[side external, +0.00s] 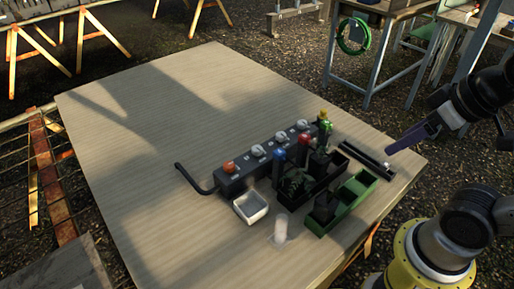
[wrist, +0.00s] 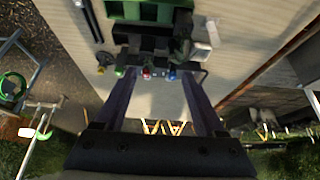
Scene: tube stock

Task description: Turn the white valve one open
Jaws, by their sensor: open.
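A dark valve block (side external: 265,160) sits on the table, with an orange knob (side external: 229,167) at its left end. Several white valves stand along its top: a left one (side external: 258,151), a middle one (side external: 281,137) and a right one (side external: 302,124). Their labels are too small to read, so I cannot tell which is one. My gripper (side external: 393,150) is empty and open above the table's right edge, to the right of and apart from the valves. In the wrist view, my gripper (wrist: 157,80) shows two spread purple fingers.
Blue-capped (side external: 278,155) and red-capped (side external: 303,140) items stand in front of the block. A black bin (side external: 312,193), green bin (side external: 360,190), white tray (side external: 250,206) and pale cylinder (side external: 281,230) are nearby. The table (side external: 150,130) is clear at the left and back.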

